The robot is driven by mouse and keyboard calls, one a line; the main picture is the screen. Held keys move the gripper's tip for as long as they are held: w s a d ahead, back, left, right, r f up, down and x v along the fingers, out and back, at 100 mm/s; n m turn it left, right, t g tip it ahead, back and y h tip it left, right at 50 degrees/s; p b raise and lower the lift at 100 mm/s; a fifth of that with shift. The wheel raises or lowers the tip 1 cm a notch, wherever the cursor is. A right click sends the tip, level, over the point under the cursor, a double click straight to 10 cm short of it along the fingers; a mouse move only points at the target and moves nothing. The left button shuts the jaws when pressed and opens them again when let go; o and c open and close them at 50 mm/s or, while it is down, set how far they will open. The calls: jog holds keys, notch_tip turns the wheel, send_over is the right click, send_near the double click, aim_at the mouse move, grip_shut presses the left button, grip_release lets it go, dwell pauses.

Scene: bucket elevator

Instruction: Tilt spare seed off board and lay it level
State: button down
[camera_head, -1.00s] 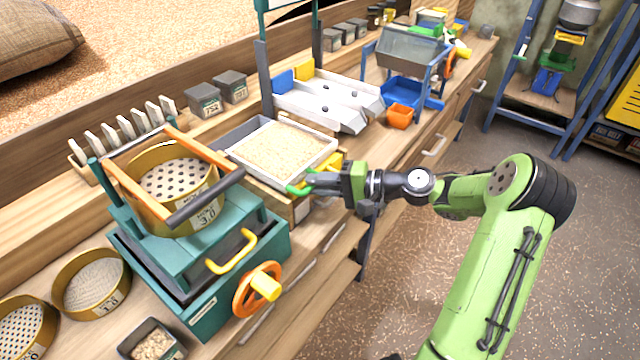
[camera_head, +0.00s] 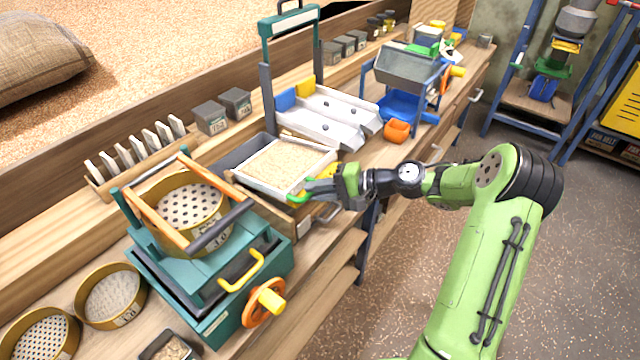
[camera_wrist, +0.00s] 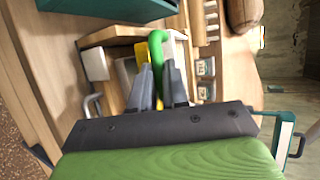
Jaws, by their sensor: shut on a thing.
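The seed board (camera_head: 333,158) is a white-rimmed tray covered with pale seed. It sits over a wooden box (camera_head: 296,212) on the bench, and I cannot tell exactly how tilted it is. My gripper (camera_head: 308,190) is shut on its green handle (camera_head: 293,197) at the near right corner. In the wrist view the green handle (camera_wrist: 156,42) runs between the grey fingers of my gripper (camera_wrist: 160,82). A yellow part (camera_wrist: 140,52) shows beside it. My fingers hide part of the handle.
A teal sieve machine (camera_head: 215,322) with an orange wheel stands close at the left. A white sloped chute (camera_head: 345,112) stands behind the board. An orange cup (camera_head: 397,131) is to the right. The floor on the right is open.

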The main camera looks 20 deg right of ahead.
jog(key=w+a+r+g+h+p, duration=0.1)
jog(key=w+r+g+h+p, duration=0.1)
jog(key=r+p, duration=0.3)
jog(key=w+a+r+m+g+h+p, duration=0.1)
jog(key=r+p, duration=0.5)
jog(key=p, duration=0.6)
jog(key=shift+w+a+g+h, duration=0.4)
jog(key=shift+w+a, duration=0.3)
jog(key=shift+w, duration=0.15)
jog(key=shift+r, duration=0.15)
jog(key=c, duration=1.1)
grip_release()
jog(key=shift+w, duration=0.1)
jog(key=p+v, duration=0.1)
jog(key=v, duration=1.4)
jog(key=shift+d+r, duration=0.2)
jog(key=shift+d, duration=0.05)
